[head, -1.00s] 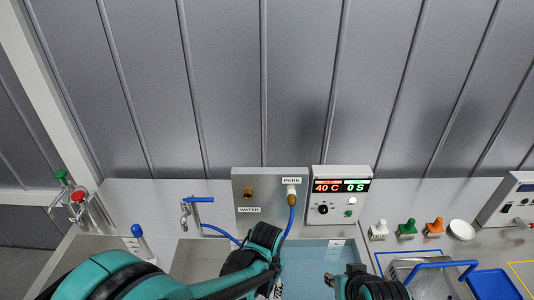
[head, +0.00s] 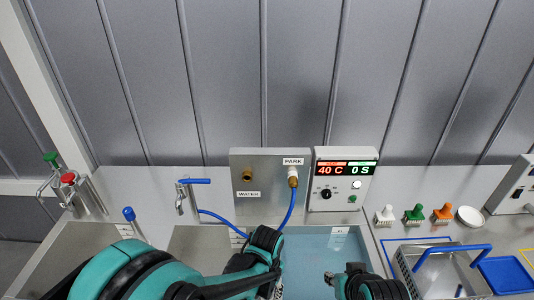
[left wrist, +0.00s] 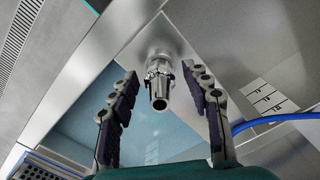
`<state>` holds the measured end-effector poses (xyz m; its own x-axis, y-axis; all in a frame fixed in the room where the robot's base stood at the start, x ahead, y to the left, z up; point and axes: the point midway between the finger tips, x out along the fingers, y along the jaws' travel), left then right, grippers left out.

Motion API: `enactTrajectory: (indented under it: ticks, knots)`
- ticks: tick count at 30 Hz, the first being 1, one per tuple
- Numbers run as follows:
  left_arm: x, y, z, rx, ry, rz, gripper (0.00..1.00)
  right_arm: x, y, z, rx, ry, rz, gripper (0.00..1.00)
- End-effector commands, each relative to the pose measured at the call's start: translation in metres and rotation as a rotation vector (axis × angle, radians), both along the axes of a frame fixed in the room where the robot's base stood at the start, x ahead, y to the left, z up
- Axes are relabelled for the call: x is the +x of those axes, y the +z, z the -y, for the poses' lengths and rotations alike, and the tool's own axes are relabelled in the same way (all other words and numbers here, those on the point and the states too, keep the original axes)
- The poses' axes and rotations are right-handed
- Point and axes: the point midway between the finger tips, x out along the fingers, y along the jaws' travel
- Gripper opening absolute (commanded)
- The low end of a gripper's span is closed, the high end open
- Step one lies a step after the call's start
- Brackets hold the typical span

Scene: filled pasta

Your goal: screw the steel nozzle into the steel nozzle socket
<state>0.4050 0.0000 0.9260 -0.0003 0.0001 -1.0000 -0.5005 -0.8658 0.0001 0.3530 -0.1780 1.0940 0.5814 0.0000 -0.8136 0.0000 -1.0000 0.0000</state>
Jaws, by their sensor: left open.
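In the left wrist view a steel fitting (left wrist: 159,84) with a ringed collar and an open round end points toward the camera. It comes out of a rounded mount on a metal surface. I take it for the steel nozzle at its socket, but cannot tell the two apart or see any thread. My left gripper (left wrist: 159,74) is open, with one dark-padded finger on each side of the fitting and a gap to both. In the head view my left gripper's fingers are mostly hidden by the arm. My right gripper (head: 329,278) shows only partly at the bottom edge.
A steel panel (head: 271,160) carries the WATER and PARK ports, with a blue hose (head: 289,209) at PARK. A control box (head: 326,207) reads 40 C and 0 S. A water basin (head: 321,244), wire basket (head: 407,262) and blue tray (head: 506,273) lie in front.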

Motion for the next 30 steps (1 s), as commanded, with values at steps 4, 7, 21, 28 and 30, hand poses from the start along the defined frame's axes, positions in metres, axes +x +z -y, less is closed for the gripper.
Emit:
enactTrajectory:
  ticks: [4, 7, 21, 28, 30]
  knots:
    - [0.0, 0.0006, 0.0, 0.0, 0.0, 0.0, 0.48, 0.0001, 0.0008, 0.0, 0.0, 0.0, 0.0, 0.33]
    - [0.0001, 0.0007, 0.0001, 0.0, 0.0, 0.0, 0.48, 0.0002, 0.001, 0.0, 0.0, 0.0, 0.0, 0.33]
    - [0.0001, 0.0005, 0.0001, 0.0, 0.0, 0.0, 0.48, 0.0001, -0.0019, 0.0, 0.0, 0.0, 0.0, 0.33]
    - [0.0, 0.0006, 0.0, 0.0, 0.0, 0.0, 0.06, 0.0001, -0.0017, 0.0, 0.0, 0.0, 0.0, 0.33]
    - [0.0, 0.0006, 0.0, 0.0, 0.0, 0.0, 0.0, 0.0001, -0.0018, 0.0, 0.0, 0.0, 0.0, 0.33]
